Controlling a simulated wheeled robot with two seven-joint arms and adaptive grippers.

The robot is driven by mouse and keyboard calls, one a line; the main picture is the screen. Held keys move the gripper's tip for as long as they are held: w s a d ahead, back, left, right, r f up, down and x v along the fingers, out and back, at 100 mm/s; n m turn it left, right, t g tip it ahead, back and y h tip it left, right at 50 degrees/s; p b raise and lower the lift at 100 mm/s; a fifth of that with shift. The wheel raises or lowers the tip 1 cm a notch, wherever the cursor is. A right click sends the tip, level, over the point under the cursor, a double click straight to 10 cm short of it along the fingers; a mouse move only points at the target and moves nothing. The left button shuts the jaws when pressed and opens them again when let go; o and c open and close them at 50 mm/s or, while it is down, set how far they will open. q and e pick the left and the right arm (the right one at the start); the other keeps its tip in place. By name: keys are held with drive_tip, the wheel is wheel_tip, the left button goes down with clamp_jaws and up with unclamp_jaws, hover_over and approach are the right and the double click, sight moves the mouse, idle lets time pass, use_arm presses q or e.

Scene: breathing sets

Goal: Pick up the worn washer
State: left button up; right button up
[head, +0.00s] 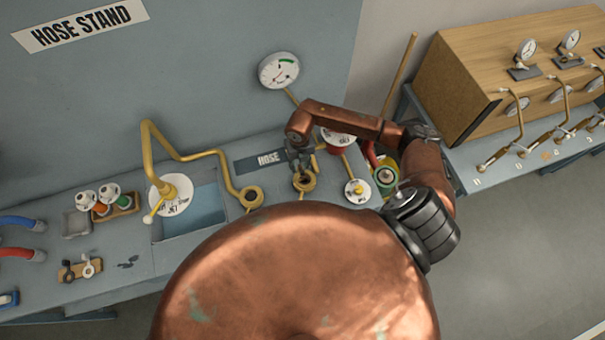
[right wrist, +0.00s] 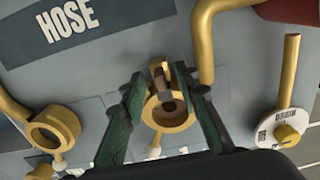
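My right gripper (head: 301,160) reaches down over a brass ring-shaped fitting (head: 304,182) on the bench beside the HOSE label. In the right wrist view its two green fingers (right wrist: 160,82) stand apart on either side of the ring (right wrist: 168,118). A small brown piece (right wrist: 158,72), perhaps the worn washer, shows between the fingertips at the ring's far side. I see a gap beside it and cannot tell of any contact. The ring's inside is dark and partly hidden. My left gripper is not in view.
A second brass ring (head: 251,196) ends a bent pipe to the left. A blue tray (head: 195,211), a washer rack (head: 116,207) and a small grey bin (head: 76,224) lie further left. A round gauge (head: 279,71) stands behind. A wooden gauge cabinet (head: 470,85) is at the right.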

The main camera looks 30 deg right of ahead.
drive_tip(key=shift+f, duration=0.25)
drive_tip(key=shift+c, duration=0.6)
clamp_jaws()
drive_tip(key=shift+r, duration=0.1)
